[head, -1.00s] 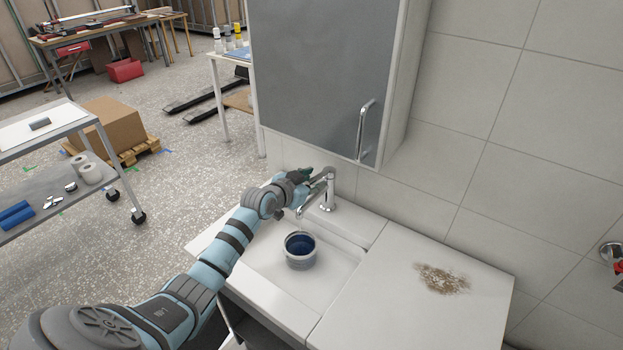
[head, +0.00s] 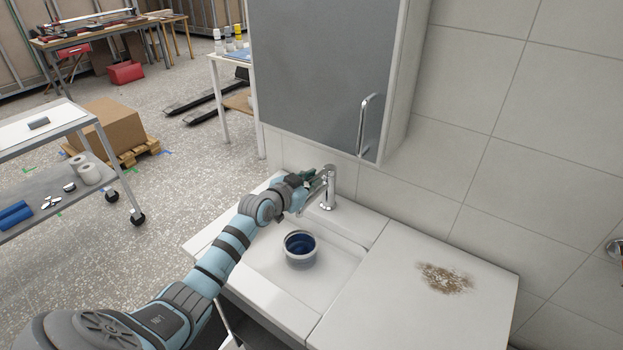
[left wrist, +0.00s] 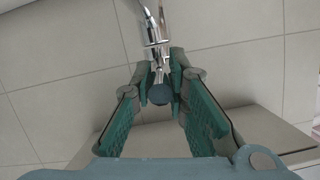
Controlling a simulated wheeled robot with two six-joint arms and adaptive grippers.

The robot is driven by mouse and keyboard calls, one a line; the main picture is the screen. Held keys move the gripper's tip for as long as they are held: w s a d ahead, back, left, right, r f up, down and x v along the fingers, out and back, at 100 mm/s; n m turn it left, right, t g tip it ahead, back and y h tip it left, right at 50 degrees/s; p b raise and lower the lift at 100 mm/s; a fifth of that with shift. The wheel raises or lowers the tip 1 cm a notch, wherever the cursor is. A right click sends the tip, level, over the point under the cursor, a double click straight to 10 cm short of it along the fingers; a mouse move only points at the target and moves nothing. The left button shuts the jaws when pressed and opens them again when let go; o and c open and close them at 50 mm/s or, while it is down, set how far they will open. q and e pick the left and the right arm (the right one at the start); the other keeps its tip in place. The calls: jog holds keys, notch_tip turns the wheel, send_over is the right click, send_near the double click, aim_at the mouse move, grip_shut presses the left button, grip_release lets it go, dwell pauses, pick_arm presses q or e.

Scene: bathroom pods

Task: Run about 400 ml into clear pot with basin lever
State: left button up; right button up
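The clear pot (head: 300,251) stands upright in the basin (head: 335,270), below the tap's spout. Its inside looks dark blue; I cannot read a water level or make out a stream. The chrome tap (head: 327,190) stands at the basin's back edge. My left gripper (head: 311,177) is at the top of the tap, beside the lever. In the left wrist view, the chrome lever (left wrist: 155,50) and a dark round end (left wrist: 159,94) show between the green finger pads. The fingers look apart, with a narrow gap at the tips; contact is unclear. My right gripper is out of view.
A mirrored cabinet (head: 315,70) with a chrome handle (head: 365,125) hangs above the basin. A white counter (head: 400,300) with a brown stain (head: 444,278) lies to the right. A metal trolley (head: 60,180) stands at left.

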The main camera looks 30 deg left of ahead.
pick_arm(q)
jog(key=o, duration=0.4)
jog(key=shift+s, duration=0.1)
jog(key=v, duration=1.2)
jog(key=shift+r, duration=0.1)
